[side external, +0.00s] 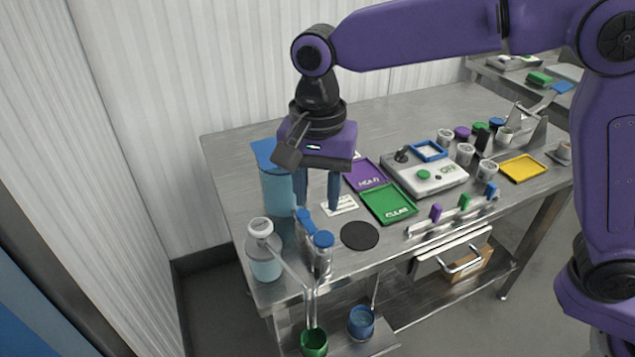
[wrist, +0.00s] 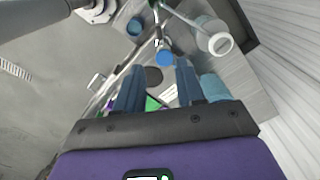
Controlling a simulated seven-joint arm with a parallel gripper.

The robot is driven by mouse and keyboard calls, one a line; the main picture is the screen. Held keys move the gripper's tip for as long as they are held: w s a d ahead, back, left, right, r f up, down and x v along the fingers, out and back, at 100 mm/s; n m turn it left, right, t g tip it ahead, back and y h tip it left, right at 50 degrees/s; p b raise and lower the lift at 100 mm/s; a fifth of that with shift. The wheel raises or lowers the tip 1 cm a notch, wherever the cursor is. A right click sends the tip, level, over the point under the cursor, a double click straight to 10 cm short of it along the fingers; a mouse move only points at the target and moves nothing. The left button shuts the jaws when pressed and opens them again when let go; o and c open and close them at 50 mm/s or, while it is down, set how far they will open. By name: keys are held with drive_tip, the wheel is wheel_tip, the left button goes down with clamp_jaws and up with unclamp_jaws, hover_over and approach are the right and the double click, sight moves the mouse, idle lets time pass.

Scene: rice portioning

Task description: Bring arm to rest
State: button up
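My gripper (side external: 318,207) hangs fingers-down above the left part of the steel table (side external: 235,155). Its two blue fingers are apart with nothing visible between them. In the wrist view the fingers of my gripper (wrist: 159,68) also stand apart. A black round mat (side external: 360,235) lies on the table just right of and below the fingers in the side view. A blue-lidded container (side external: 276,190) stands close to the left of the fingers and is partly hidden by my gripper. The exact height of the fingertips above the table is hard to tell.
Purple (side external: 366,174) and green (side external: 390,204) trays, a grey device (side external: 424,174), small jars and a yellow tray (side external: 522,168) fill the right. The table's back left is clear.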

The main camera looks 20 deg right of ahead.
drive_tip(key=shift+r, duration=0.45)
drive_tip(key=s+d+f+n, duration=0.3)
drive_tip(key=s+d+n, duration=0.7)
drive_tip(key=d, duration=0.5)
drive_tip(key=s+d+f+n, duration=0.3)
drive_tip(key=s+d+n, duration=0.6)
drive_tip(key=s+d, duration=0.3)
drive_tip(key=d, duration=0.3)
drive_tip(key=shift+s+n, duration=0.35)
drive_tip(key=shift+n, duration=0.05)
